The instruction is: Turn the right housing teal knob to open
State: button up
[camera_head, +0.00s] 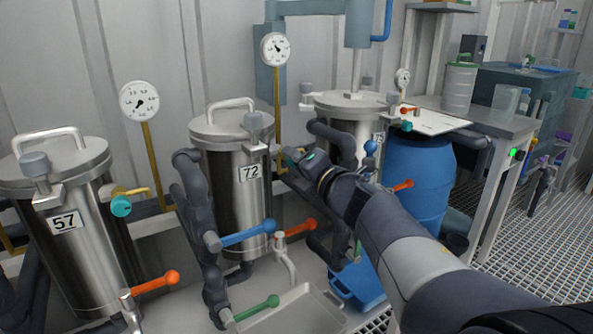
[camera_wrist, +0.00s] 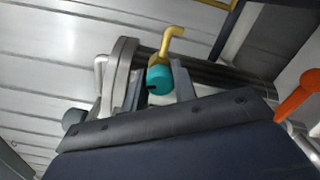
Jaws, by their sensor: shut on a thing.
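The teal knob (camera_wrist: 160,78) sits below a yellow bent spout (camera_wrist: 172,42) in the wrist view, with a dark slot on its face. My gripper (camera_wrist: 159,88) has one finger on each side of the knob and is shut on it. In the head view my gripper (camera_head: 296,160) is at the right side of the steel housing marked 72 (camera_head: 230,205), and my wrist hides most of the knob there. Another steel housing (camera_head: 350,103) stands farther right, its label partly hidden. The housing marked 57 (camera_head: 75,255) at left has its own teal knob (camera_head: 121,206).
Orange handles (camera_head: 155,283), a blue handle (camera_head: 248,234) and a green handle (camera_head: 257,308) stick out low among dark pipes. An orange handle (camera_wrist: 298,95) is at right in the wrist view. A blue barrel (camera_head: 415,180) and a bench (camera_head: 490,125) stand at right.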

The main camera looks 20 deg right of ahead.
jog(key=shift+f+n+b, duration=0.1)
jog(key=shift+n+b, duration=0.45)
jog(key=shift+n, duration=0.55)
jog(key=o, duration=1)
jog(key=p+v, duration=0.3)
jog(key=v, duration=0.7)
jog(key=shift+s, duration=0.4)
jog(key=shift+d, duration=0.1)
